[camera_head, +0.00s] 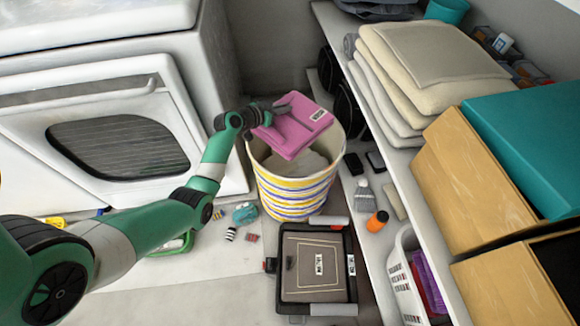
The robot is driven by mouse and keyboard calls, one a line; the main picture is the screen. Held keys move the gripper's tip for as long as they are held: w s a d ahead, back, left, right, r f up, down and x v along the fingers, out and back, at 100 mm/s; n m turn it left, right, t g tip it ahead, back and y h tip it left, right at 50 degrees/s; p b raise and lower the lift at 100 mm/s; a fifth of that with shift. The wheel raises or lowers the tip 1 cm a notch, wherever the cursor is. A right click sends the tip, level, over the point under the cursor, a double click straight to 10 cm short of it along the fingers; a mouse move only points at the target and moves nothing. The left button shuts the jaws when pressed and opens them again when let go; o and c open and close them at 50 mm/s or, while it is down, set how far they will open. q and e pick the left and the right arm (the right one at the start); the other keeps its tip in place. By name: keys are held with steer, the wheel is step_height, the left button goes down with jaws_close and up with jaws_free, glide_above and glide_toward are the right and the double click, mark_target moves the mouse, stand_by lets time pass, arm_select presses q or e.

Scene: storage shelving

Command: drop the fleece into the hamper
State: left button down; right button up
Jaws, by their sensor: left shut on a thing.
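The fleece is a folded pink cloth (290,126) with a small dark-lettered label. It is held over the hamper's opening, at the back. The hamper (292,197) is a round bin with yellow, white and blue stripes, standing on the floor. Something greyish shows inside it, below the fleece. My left gripper (272,112) is shut on the fleece at its upper left edge. The fingertips are small and partly hidden by the cloth. I cannot tell whether the fleece touches the hamper's rim. My right gripper is not in view.
A white front-loading machine (120,140) stands left of the hamper. A shelf with folded beige blankets (430,70) and wooden boxes (475,180) runs along the right. A dark case (316,262) lies in front of the hamper.

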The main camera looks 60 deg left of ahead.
arm_select(q)
steer(key=c, duration=0.9)
jaws_free()
steer(key=shift+f, duration=0.1)
steer(key=p+v, duration=0.2)
steer(key=v, duration=0.1)
steer(key=p+v, duration=0.2)
steer(key=v, duration=0.2)
steer(key=p+v, duration=0.3)
steer(key=shift+s+d+r, duration=0.1)
steer(key=shift+s+r, duration=0.15)
steer(key=shift+r, duration=0.2)
steer(key=shift+s+d+p, duration=0.1)
steer(key=shift+s+p, duration=0.2)
steer(key=shift+s, duration=0.1)
